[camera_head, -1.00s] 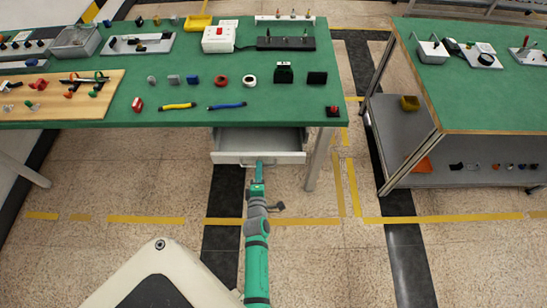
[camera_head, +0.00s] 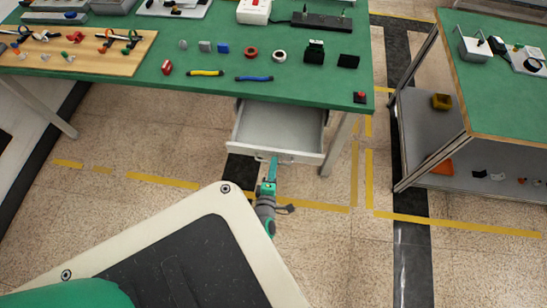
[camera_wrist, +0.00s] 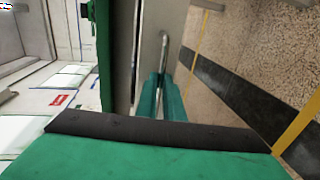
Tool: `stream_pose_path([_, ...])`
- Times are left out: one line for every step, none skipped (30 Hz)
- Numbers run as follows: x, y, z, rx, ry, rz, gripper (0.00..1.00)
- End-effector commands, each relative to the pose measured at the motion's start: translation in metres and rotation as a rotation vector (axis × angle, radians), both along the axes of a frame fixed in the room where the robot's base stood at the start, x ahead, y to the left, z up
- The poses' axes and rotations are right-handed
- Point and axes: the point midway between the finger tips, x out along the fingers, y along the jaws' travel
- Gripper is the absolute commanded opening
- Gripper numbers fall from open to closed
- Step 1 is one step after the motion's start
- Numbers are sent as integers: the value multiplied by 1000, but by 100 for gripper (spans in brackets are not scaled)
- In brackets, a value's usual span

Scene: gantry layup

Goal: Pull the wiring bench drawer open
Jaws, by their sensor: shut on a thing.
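The wiring bench drawer (camera_head: 280,128) hangs under the right end of the green-topped wiring bench (camera_head: 215,92). It is pulled out, and its pale inside looks empty. My gripper (camera_head: 273,161) is at the drawer's front, shut on the bar handle (camera_head: 288,161). In the wrist view, the two green fingers (camera_wrist: 163,85) close around the metal handle bar (camera_wrist: 162,48) beside the drawer front (camera_wrist: 148,50). The exact contact is partly hidden by the fingers.
A wooden board (camera_head: 85,50) with clips and several small parts lie on the bench. A bench leg (camera_head: 338,145) stands just right of the drawer. A second green table (camera_head: 500,95) with a shelf stands at right.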

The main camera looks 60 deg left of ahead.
Motion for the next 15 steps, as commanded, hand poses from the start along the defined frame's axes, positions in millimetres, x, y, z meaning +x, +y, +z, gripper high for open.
stream_pose_path([9, -5, 2, -3, -5, -16, 0])
stream_pose_path([9, -5, 2, -2, -4, -16, 12])
stream_pose_path([8, -5, 2, -2, -4, -15, 22])
stream_pose_path([8, -4, 2, -2, -4, -14, 26])
stream_pose_path([7, -4, 2, -2, -3, -13, 26])
stream_pose_path([6, -3, 1, -1, -3, -11, 26])
stream_pose_path([6, -3, 1, -2, -4, -9, 26])
stream_pose_path([5, -3, 1, -2, -4, -8, 26])
stream_pose_path([5, -2, 1, -2, -3, -7, 26])
stream_pose_path([4, -2, 1, -1, -3, -6, 26])
stream_pose_path([4, -2, 1, -2, -2, -7, 26])
stream_pose_path([3, -2, 1, -1, -2, -6, 26])
stream_pose_path([3, -2, 1, -1, -2, -6, 26])
stream_pose_path([2, -3, 1, -1, -2, -5, 26])
stream_pose_path([1, -4, 1, -1, -2, -5, 26])
